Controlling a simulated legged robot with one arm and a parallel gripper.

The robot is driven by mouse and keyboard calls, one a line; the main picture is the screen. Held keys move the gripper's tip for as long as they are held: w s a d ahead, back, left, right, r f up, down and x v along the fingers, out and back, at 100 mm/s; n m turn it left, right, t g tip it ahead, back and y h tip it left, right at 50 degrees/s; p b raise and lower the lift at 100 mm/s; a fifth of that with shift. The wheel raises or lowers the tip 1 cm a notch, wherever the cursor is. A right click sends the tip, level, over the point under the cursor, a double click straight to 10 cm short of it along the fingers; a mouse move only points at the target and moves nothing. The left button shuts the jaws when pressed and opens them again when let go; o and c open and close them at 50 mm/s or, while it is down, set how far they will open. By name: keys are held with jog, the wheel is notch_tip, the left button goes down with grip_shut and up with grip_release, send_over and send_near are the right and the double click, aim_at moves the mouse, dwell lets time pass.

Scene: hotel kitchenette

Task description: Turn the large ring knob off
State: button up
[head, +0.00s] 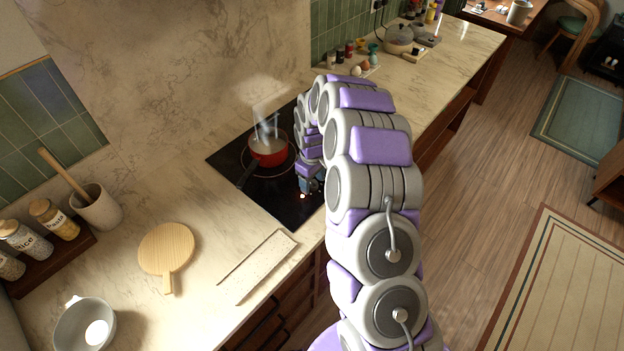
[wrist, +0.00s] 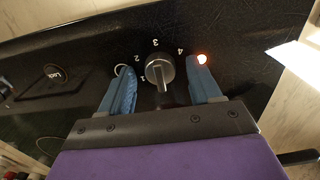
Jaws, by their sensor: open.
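In the wrist view a round grey ring knob (wrist: 160,72) sits on the black cooktop panel, with the numbers 1 to 4 around it. My gripper (wrist: 162,85) is open, with one blue finger on each side of the knob. I cannot tell whether either finger touches it. A red-white light glows by the right finger. In the head view my gripper (head: 311,184) is over the front part of the black cooktop (head: 288,207), and the knob is hidden there. A red pot (head: 268,150) stands on the cooktop with steam rising.
A second round control marked "Lock" (wrist: 54,74) is on the panel at left. On the counter lie a round wooden board (head: 167,248) and a pale rectangular board (head: 258,266), left of the cooktop. A kettle (head: 398,38) and small jars stand at the back.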

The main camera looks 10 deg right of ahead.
aim_at(312, 181)
notch_tip(312, 181, up, 17)
jog(key=p, duration=0.1)
jog(key=shift+r+p, duration=0.15)
jog(key=shift+p, duration=0.15)
dwell(0.5)
jog(key=s+a+r+m+b, duration=0.1)
jog(key=s+r, duration=0.3)
jog(key=s, duration=0.5)
jog(key=s+a+r+m+b, duration=0.15)
jog(key=s+r, duration=0.25)
jog(key=s, duration=0.6)
jog(key=s+d+f+m+g, duration=0.1)
jog(key=s+m, duration=0.1)
jog(key=s, duration=0.9)
jog(key=s+d+f+m, duration=0.1)
jog(key=s+m, duration=0.2)
jog(key=s, duration=0.9)
jog(key=shift+d+f+g+b, duration=0.25)
jog(key=shift+f+g+b, duration=0.05)
jog(key=shift+g+b, duration=0.1)
